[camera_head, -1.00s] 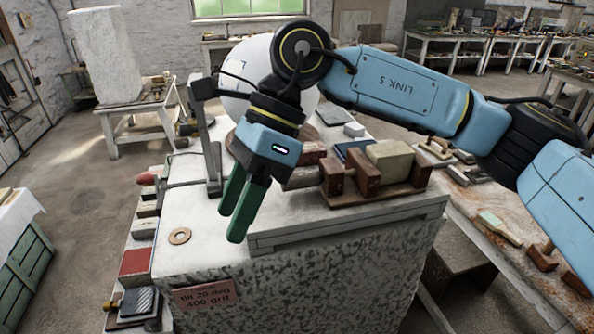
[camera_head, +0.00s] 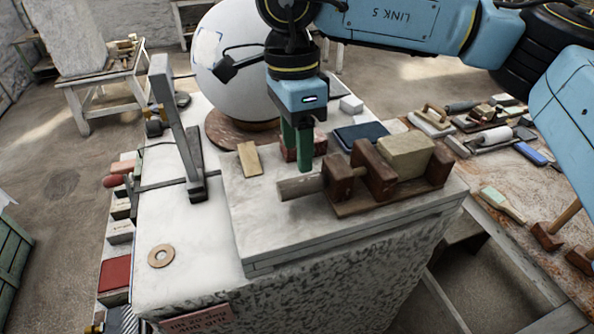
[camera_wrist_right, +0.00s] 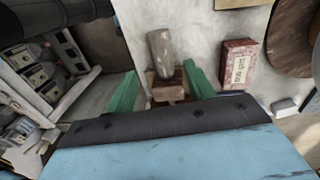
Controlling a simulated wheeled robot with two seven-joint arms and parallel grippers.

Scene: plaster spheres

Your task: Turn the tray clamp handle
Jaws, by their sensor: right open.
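The tray clamp is a dark brown wooden vice (camera_head: 376,178) on a pale slab, with a pale block (camera_head: 406,154) in it. Its handle, a short round wooden bar (camera_head: 300,187), sticks out to the left. My right gripper (camera_head: 297,163) points down with green fingers just behind and above the handle in the head view. It is open and empty. In the right wrist view the handle (camera_wrist_right: 160,50) lies ahead, in line with the gap between the fingertips (camera_wrist_right: 164,74), with part of the brown clamp (camera_wrist_right: 168,86) between them. My left gripper is not in view.
A big white sphere (camera_head: 238,55) stands behind on a brown disc (camera_head: 232,134). A dark metal stand (camera_head: 178,130) rises left of the slab. A red block (camera_wrist_right: 238,63) lies near the fingers. A ring (camera_head: 161,256) lies on the clear front-left stone top.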

